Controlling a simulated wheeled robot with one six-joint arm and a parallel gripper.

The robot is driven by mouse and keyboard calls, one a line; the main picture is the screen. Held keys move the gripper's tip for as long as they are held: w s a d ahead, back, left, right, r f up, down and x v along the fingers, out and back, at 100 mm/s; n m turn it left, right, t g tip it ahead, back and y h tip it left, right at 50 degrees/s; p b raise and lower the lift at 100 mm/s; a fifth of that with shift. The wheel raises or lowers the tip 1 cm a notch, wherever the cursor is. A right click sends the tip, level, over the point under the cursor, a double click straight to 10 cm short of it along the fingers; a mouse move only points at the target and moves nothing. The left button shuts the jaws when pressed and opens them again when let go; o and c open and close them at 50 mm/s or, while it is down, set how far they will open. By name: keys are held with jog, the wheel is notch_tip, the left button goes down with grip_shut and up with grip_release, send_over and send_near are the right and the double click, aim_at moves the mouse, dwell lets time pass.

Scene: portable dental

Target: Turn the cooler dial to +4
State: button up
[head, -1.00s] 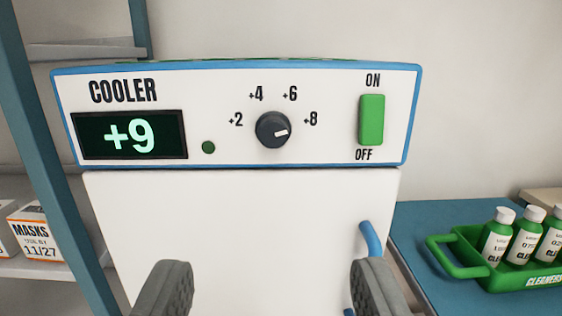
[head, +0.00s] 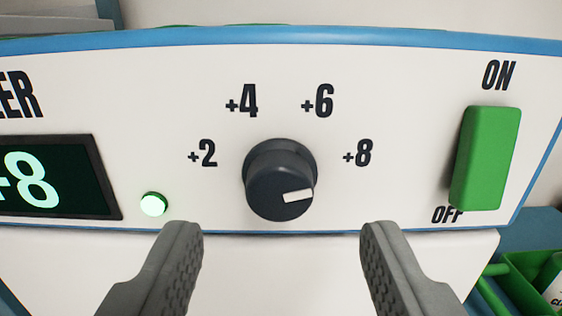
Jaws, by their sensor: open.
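The cooler dial (head: 275,190) is a dark round knob on the white cooler panel (head: 390,80). Its white pointer mark points right and slightly up, a little below the +8 label (head: 357,153). The +4 label (head: 242,101) is above the knob to the left. The green display (head: 50,180) is cut off at the left edge and shows an 8 with part of a plus sign. A small round light (head: 153,204) beside it glows pale green. My gripper (head: 281,240) is open and empty, its fingers on either side below the knob and apart from it.
A green ON/OFF switch (head: 486,158) stands out from the panel on the right. The white cooler door (head: 285,270) lies below the panel. A green tray (head: 525,285) shows at the lower right.

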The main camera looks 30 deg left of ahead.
aim_at(281, 203)
jog(key=shift+x, duration=1.6)
jog(key=shift+c, duration=0.4)
jog(key=c, duration=0.9)
